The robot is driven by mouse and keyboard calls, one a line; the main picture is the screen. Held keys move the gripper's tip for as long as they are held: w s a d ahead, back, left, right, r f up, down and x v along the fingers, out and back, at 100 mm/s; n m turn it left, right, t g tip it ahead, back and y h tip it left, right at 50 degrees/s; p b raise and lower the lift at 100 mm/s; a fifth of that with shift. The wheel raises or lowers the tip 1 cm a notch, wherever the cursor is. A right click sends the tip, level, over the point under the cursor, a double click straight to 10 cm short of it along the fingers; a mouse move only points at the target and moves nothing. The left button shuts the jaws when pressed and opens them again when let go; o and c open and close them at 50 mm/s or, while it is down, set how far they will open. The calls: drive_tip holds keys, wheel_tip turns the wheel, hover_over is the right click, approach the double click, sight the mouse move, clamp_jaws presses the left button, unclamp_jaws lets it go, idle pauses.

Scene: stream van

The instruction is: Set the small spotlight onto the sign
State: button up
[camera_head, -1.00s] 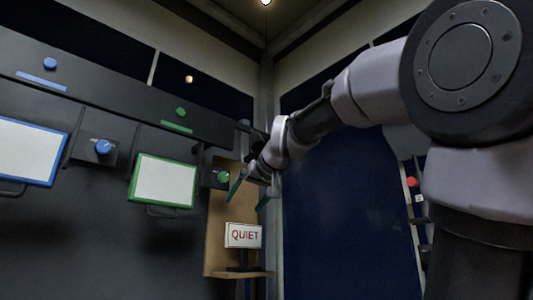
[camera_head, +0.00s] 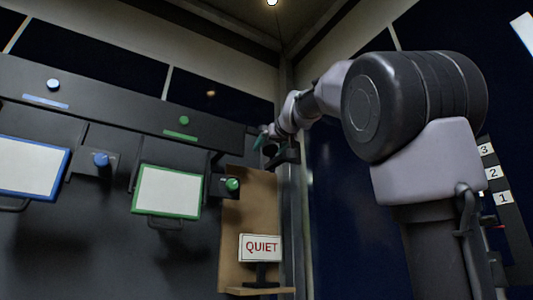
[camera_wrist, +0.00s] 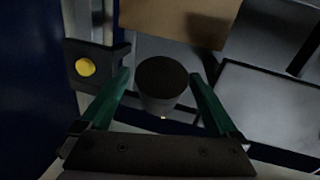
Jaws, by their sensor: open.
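The QUIET sign (camera_head: 262,248), a white plate with red letters on a dark stand, is upright on a small wooden shelf in the head view. My gripper (camera_head: 263,141) is well above the sign, near the right end of the dark rail. In the wrist view my gripper (camera_wrist: 160,98) is open, its two green fingers on either side of a dark round cylinder (camera_wrist: 162,85). This cylinder looks like the small spotlight, with a tiny bright spot at its lower edge. I cannot tell whether the fingers touch it. The spotlight cannot be made out in the head view.
A wooden board (camera_head: 248,217) backs the sign. A green knob (camera_head: 232,184) sticks out beside it, and a green-framed panel (camera_head: 167,190) hangs to the left. A yellow knob (camera_wrist: 86,67) is left of the cylinder in the wrist view. A numbered strip (camera_head: 493,172) stands at the right.

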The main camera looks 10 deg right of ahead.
sight(265, 152)
drive_tip(key=shift+w+a, duration=0.15)
drive_tip(key=shift+w, duration=0.85)
drive_tip(key=shift+w+a, duration=0.1)
drive_tip(key=shift+w, duration=0.9)
drive_tip(key=c, duration=1.4)
drive_tip(key=shift+w+a+t, duration=0.1)
drive_tip(key=shift+t, duration=0.2)
drive_tip(key=shift+w+a+r+m+t, duration=0.1)
drive_tip(key=shift+w+r+m+t, duration=0.25)
drive_tip(key=shift+t, duration=0.8)
drive_tip(key=shift+w+r+m+t, duration=0.1)
drive_tip(key=shift+r+m+t, duration=0.3)
drive_tip(key=shift+t, duration=0.8)
drive_tip(key=shift+w+a+r+m+t, duration=0.15)
drive_tip(key=shift+m+t, duration=0.4)
drive_tip(key=shift+t, duration=0.6)
drive_tip(key=shift+d+r, duration=0.1)
drive_tip(key=shift+r, duration=0.05)
